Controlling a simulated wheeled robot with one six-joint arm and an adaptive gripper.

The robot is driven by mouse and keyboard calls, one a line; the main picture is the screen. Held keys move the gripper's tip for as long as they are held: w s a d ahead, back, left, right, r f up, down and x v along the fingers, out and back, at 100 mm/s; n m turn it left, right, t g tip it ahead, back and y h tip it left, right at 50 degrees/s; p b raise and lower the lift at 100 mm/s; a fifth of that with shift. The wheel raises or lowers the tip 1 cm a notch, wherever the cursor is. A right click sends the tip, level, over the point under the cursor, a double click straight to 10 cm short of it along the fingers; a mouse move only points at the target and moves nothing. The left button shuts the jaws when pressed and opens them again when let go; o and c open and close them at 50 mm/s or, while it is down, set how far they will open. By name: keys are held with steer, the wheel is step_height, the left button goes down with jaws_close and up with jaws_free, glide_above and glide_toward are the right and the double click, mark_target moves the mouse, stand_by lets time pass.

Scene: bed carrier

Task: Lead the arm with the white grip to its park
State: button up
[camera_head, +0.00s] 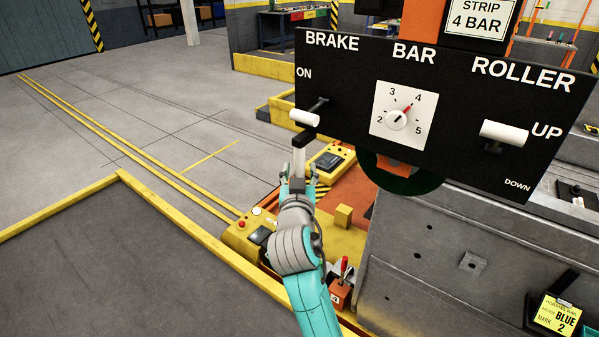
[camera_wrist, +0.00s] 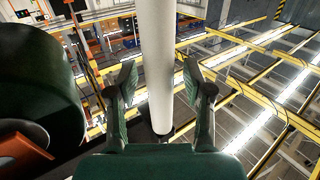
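A white upright grip (camera_head: 299,164) with a black part above it stands in front of the panel's left end. In the wrist view the white grip (camera_wrist: 157,70) runs down between my fingers to a dark collar. My gripper (camera_head: 298,176) has one finger on each side of the grip. It also shows in the wrist view (camera_wrist: 160,85), with a gap between each fingertip and the grip, so it is open around it. The arm that carries the grip is mostly hidden behind my gripper. No park for it can be made out.
A dark green roll (camera_wrist: 40,85) is close on the left in the wrist view. Grey floor (camera_head: 150,110) lies open left.

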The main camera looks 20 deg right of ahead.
jaws_close()
